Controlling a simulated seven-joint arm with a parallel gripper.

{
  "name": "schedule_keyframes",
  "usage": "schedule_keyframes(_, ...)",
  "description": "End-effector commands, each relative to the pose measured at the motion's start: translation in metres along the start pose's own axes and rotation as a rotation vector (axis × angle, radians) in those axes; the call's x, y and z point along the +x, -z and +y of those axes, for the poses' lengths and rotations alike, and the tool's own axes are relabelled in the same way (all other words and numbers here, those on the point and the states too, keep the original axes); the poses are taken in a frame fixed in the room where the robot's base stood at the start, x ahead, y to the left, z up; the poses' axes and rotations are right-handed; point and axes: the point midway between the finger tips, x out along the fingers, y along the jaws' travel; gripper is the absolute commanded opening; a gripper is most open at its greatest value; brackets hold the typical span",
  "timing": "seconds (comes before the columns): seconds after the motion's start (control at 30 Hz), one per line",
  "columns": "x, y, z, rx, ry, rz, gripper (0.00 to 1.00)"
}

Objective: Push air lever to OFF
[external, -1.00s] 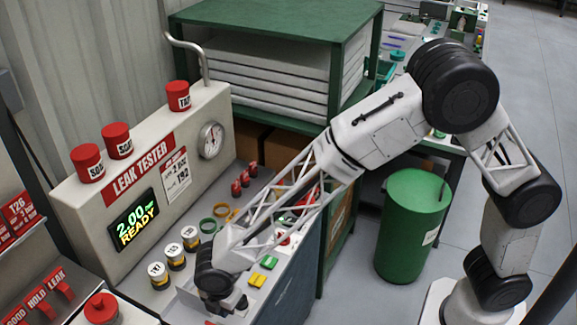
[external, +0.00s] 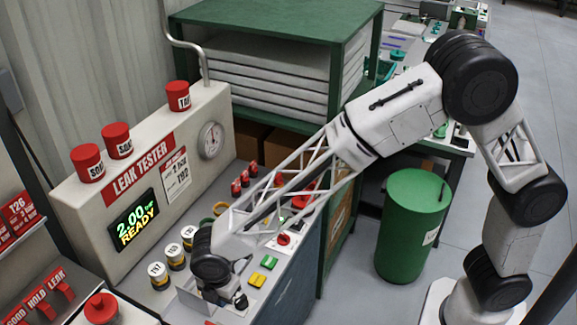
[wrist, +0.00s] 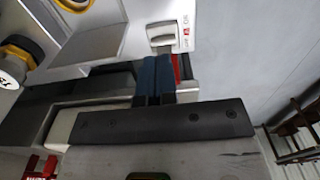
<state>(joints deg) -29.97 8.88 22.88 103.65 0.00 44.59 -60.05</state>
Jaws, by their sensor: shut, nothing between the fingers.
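My gripper (wrist: 158,80) is shut, its two dark blue fingertips pressed together with nothing between them. In the wrist view, a pale grey lever-like part (wrist: 162,34) sits just beyond the fingertips, beside a small white label (wrist: 188,28) with red and dark print. I cannot read the label fully or tell the lever's setting. The fingertips look close to this part, but I cannot tell whether they touch it. In the external view, my gripper (external: 226,298) is low at the front of the leak tester bench (external: 285,288), and the lever is hidden there.
Yellow-and-black capped parts (external: 174,257) stand left of my wrist. Green and yellow blocks (external: 262,270) lie to the right.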

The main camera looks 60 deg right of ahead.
Motion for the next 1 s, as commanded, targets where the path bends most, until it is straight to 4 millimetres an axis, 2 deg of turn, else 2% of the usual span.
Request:
schedule_keyframes(0.5,-0.029,0.0,0.0,0.0,-0.001,0.001,0.0)
schedule_keyframes(1.0,-0.031,0.0,0.0,0.0,0.0,0.0,0.0)
